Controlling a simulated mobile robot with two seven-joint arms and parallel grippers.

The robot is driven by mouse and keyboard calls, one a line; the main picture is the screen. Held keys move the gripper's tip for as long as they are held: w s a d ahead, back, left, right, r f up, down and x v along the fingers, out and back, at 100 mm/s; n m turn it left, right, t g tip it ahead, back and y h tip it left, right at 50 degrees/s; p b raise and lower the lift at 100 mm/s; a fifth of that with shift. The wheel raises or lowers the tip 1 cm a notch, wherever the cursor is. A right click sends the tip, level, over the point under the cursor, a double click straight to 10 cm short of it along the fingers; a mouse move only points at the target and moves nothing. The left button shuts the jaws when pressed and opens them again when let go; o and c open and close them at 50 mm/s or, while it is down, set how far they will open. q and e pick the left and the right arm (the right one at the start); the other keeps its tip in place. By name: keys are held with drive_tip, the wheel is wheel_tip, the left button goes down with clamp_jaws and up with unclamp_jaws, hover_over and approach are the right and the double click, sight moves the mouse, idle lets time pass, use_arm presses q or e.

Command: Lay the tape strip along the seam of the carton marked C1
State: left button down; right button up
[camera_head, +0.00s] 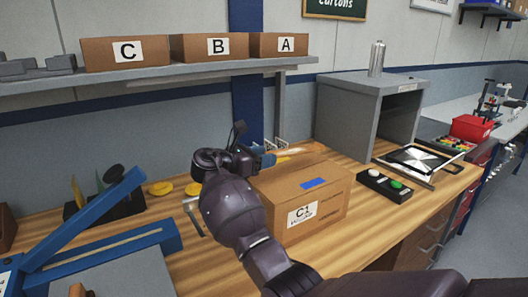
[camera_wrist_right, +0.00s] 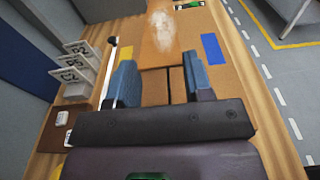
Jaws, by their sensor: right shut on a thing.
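The carton marked C1 (camera_head: 328,210) stands closed on the wooden bench, label facing front; its top also shows in the right wrist view (camera_wrist_right: 225,85). A blue rectangle (camera_head: 314,183) lies flat on the top, off to one side. My right gripper (camera_head: 268,160) is over the carton's far left part. In the right wrist view its blue fingers (camera_wrist_right: 160,82) are shut on a glossy tan strip (camera_wrist_right: 162,45), apparently the tape. A dark line, apparently the seam (camera_wrist_right: 169,88), runs below the strip's near end. I cannot tell whether strip and carton touch. My left gripper is out of view.
A button box (camera_head: 384,185) is right of the carton, with a grey open-fronted cabinet (camera_head: 347,117) behind. A shelf (camera_head: 160,75) with boxes A, B and C hangs above the back.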

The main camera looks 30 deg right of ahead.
drive_tip(key=shift+f, duration=2.65)
drive_tip(key=o, duration=1)
drive_tip(key=shift+c, duration=0.2)
drive_tip(key=a+r, duration=0.1)
drive_tip(key=a, duration=0.9)
drive_tip(key=shift+s+a, duration=0.35)
drive_tip(key=shift+s, duration=0.1)
